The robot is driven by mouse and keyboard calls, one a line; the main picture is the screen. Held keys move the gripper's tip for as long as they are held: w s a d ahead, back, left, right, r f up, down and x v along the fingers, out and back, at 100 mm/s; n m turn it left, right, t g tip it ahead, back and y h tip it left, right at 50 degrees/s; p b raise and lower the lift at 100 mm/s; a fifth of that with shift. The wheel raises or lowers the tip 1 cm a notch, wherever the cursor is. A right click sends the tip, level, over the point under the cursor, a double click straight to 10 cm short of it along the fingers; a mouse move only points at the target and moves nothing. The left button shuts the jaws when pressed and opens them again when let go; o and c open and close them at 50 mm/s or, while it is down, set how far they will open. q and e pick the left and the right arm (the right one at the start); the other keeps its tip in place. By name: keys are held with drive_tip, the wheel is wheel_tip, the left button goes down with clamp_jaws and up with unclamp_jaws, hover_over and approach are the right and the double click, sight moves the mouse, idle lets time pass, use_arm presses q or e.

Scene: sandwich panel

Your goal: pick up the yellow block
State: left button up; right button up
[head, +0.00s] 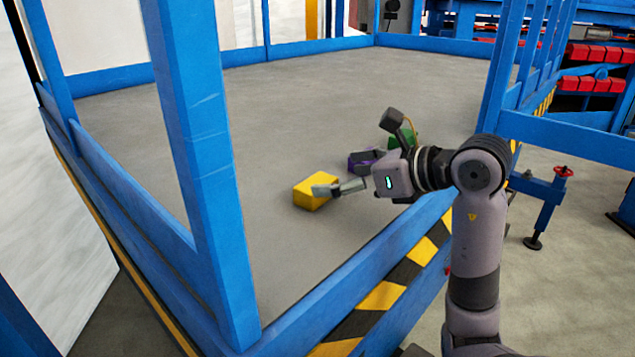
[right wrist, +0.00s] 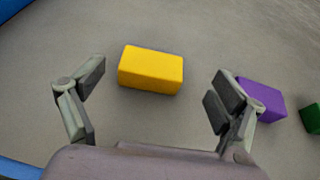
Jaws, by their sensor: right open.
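The yellow block (head: 312,194) lies on the grey panel floor, left of my right gripper (head: 342,174) in the head view. In the head view, one finger's tip overlaps the block's right side. In the right wrist view the yellow block (right wrist: 151,69) lies ahead of and between the spread fingers of the right gripper (right wrist: 157,88), with floor showing on both sides of it. The gripper is open and empty. Contact with the block cannot be seen. My left gripper is not in view.
A purple block (right wrist: 262,100) lies beside the right-hand finger, partly hidden by it. A green block (right wrist: 312,118) is farther right. Blue rails (head: 350,290) and a blue post (head: 200,170) border the grey floor (head: 290,110). The floor behind the blocks is clear.

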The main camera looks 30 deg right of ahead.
sight(316, 182)
drive_tip(key=shift+w+a+f, duration=0.15)
drive_tip(key=shift+w+a, duration=0.15)
drive_tip(key=shift+w, duration=0.05)
drive_tip(key=shift+w+a+f+p, duration=0.2)
drive_tip(key=shift+a+p, duration=0.05)
drive_tip(key=shift+p, duration=0.15)
drive_tip(key=x, duration=0.1)
drive_tip(key=p+x, duration=0.1)
drive_tip(key=x, duration=0.1)
drive_tip(key=shift+f, duration=0.35)
drive_tip(key=shift+w+a+f+p, duration=0.15)
drive_tip(key=shift+w+f+p, duration=0.1)
drive_tip(key=shift+w+p, duration=0.15)
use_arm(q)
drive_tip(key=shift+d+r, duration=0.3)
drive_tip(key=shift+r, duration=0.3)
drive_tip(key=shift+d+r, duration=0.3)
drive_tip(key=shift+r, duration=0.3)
use_arm(e)
drive_tip(key=shift+c, duration=0.4)
drive_tip(key=c, duration=1.2)
